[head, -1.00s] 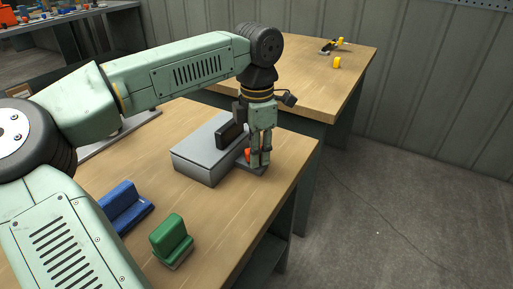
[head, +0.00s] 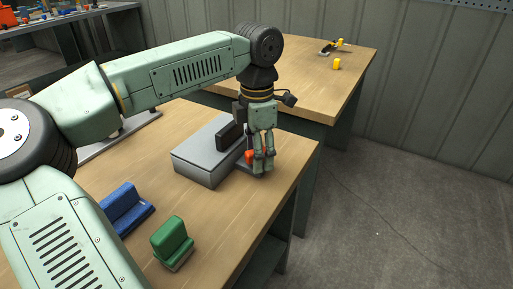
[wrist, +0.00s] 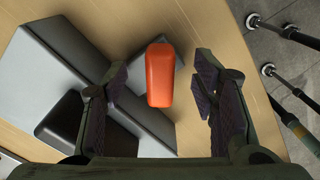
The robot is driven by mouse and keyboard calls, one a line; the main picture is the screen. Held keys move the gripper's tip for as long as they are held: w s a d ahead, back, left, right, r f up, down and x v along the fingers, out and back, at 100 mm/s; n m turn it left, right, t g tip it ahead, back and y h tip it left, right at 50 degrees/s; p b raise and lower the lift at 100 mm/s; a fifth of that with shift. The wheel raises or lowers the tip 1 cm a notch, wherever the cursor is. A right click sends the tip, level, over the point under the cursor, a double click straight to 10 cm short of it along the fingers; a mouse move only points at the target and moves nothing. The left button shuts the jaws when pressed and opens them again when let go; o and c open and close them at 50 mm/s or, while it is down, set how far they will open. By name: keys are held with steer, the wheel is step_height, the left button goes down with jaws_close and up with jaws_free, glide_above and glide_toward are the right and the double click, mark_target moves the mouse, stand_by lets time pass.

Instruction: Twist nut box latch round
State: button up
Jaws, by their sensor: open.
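The nut box is a grey box (head: 200,165) with a black handle (head: 229,135) on its lid, on the wooden bench. Its orange latch (head: 249,156) is at the box's right side, partly hidden by my gripper (head: 263,170) in the head view. In the wrist view the orange latch (wrist: 159,75) lies between the two open fingers of my gripper (wrist: 163,95), with a gap on each side. The latch sits closer to the left finger. The black handle (wrist: 62,120) and grey box (wrist: 50,70) show on the left there.
A blue block (head: 125,207) and a green block (head: 171,238) stand at the front of the bench. The bench's right edge is close to my gripper. A second table (head: 310,85) behind holds yellow items (head: 337,64).

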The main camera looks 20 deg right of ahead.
step_height(320, 180, up, 7)
steer(key=p, duration=0.4)
steer(key=shift+f+p, duration=0.2)
steer(key=shift+p, duration=0.2)
steer(key=shift+f, duration=0.1)
steer(key=shift+c, duration=0.3)
